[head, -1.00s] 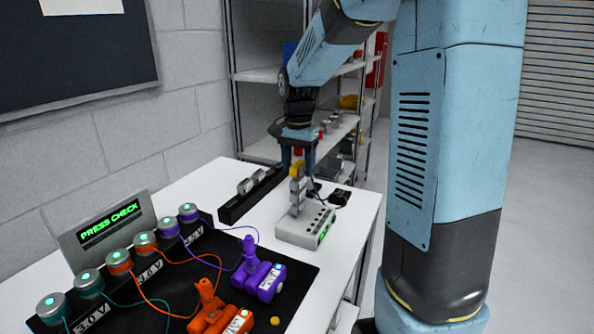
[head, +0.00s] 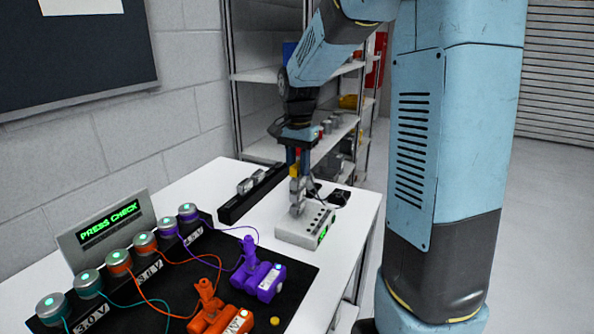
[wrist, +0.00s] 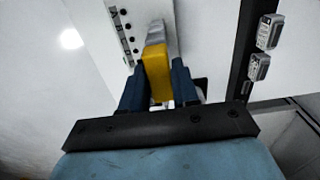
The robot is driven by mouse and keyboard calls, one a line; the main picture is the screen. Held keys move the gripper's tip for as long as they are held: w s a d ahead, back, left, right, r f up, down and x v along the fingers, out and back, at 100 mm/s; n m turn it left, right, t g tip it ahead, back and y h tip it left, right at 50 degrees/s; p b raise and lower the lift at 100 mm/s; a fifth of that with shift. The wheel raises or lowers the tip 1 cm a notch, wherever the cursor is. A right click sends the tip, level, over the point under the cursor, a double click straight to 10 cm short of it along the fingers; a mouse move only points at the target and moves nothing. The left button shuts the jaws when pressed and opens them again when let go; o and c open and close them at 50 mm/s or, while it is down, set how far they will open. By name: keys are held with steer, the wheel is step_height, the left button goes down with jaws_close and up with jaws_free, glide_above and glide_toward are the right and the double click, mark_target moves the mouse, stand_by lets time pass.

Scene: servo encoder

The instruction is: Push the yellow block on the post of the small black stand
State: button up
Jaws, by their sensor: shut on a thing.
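My gripper (head: 298,165) points down over the light box at the back right of the table. It is shut on the yellow block (wrist: 157,75), which sits between the two dark blue fingers in the wrist view. In the head view the block (head: 294,168) shows partly between the fingers. A grey piece (head: 297,192) is below the block and reaches down to the box; I cannot tell whether they are joined. A small black item (head: 339,197), possibly the stand, lies right of the gripper; its post cannot be made out.
The light box (head: 300,234) has a row of dark holes and a green display. A black rail (head: 238,205) with metal connectors lies to its left. A black mat (head: 298,275) in front holds purple and orange devices with wires. Metal shelving (head: 262,148) stands behind.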

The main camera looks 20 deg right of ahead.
mark_target(298, 164)
steer(key=shift+r, duration=0.1)
jaws_close()
steer(key=shift+r, duration=2.2)
steer(key=w+d, duration=0.4)
steer(key=d, duration=0.5)
steer(key=w+d, duration=0.5)
steer(key=d, duration=0.4)
steer(key=shift+d, duration=0.2)
steer(key=shift+w+f, duration=0.1)
steer(key=shift+f, duration=0.05)
steer(key=shift+f, duration=8.85)
steer(key=shift+f, duration=0.2)
